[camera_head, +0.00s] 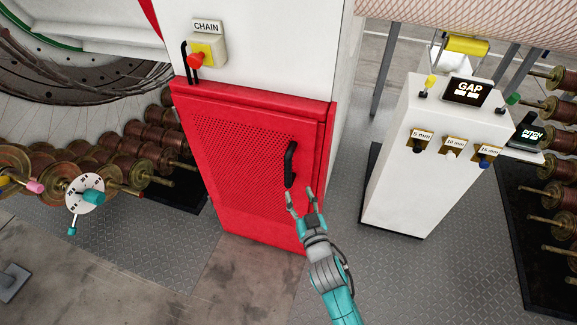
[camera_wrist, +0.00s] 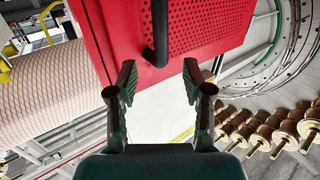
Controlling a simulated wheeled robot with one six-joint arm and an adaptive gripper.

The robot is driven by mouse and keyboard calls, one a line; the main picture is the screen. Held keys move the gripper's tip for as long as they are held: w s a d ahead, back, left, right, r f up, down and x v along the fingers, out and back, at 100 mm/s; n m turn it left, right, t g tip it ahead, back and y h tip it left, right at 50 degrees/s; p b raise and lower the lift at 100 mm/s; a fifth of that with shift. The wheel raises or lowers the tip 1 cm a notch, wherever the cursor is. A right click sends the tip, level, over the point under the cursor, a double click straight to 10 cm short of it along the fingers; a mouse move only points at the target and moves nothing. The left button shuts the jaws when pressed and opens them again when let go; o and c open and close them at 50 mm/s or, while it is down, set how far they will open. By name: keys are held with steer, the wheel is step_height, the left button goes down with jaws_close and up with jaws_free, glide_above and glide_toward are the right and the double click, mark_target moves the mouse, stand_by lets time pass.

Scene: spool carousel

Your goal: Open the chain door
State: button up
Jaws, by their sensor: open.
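The chain door (camera_head: 238,165) is a red perforated panel below the white cabinet with the CHAIN label (camera_head: 207,27). It looks shut. Its black handle (camera_head: 290,164) stands upright near the door's right edge. My gripper (camera_head: 300,194) is open and empty, just below the handle in the head view. In the wrist view the handle (camera_wrist: 159,30) comes down between the two spread fingers (camera_wrist: 159,78), with its near end just beyond the fingertips. The red door (camera_wrist: 210,30) fills the top there. I see no contact with the handle.
A red-knobbed switch box (camera_head: 207,52) is above the door. A white GAP console (camera_head: 425,160) stands at right, with spool racks (camera_head: 565,105) beyond it. More spools (camera_head: 160,135) and a dial (camera_head: 85,195) are at left. The floor before the door is clear.

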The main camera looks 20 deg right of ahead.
mark_target(289, 169)
steer(key=w, duration=1.1)
steer(key=shift+w+d+r, duration=0.15)
steer(key=shift+w+d, duration=0.05)
steer(key=shift+w, duration=0.05)
jaws_close()
